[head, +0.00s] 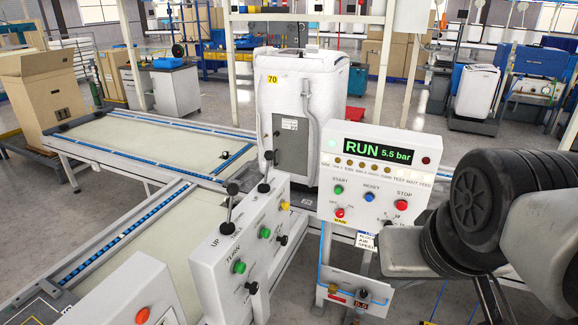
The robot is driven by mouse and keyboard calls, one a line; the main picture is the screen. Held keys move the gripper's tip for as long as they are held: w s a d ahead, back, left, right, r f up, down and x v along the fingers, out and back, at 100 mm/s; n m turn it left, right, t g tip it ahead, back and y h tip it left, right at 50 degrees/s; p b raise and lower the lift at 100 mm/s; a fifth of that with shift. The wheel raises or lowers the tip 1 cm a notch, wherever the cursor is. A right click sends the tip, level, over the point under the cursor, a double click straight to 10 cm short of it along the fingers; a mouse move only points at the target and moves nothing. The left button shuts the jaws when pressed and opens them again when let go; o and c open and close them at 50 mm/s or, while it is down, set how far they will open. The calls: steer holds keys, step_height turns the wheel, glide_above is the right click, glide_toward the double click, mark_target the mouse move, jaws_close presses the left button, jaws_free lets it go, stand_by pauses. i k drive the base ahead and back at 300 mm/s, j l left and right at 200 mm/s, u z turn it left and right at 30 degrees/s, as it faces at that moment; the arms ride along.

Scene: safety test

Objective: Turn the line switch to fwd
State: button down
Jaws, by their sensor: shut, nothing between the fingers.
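A white control panel (372,185) stands right of centre with a display reading "RUN 5.5 bar". My arm comes in from the right edge.
A second white panel (225,248) with black levers and coloured buttons stands left of the display panel. A box with an orange button (142,315) is at the bottom. Conveyors (140,142) lie left, and a white wrapped load (300,85) stands behind. Valves (362,293) sit below the panel.

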mark_target(253, 288)
steer(key=k+u, duration=0.15)
steer(key=u, duration=0.7)
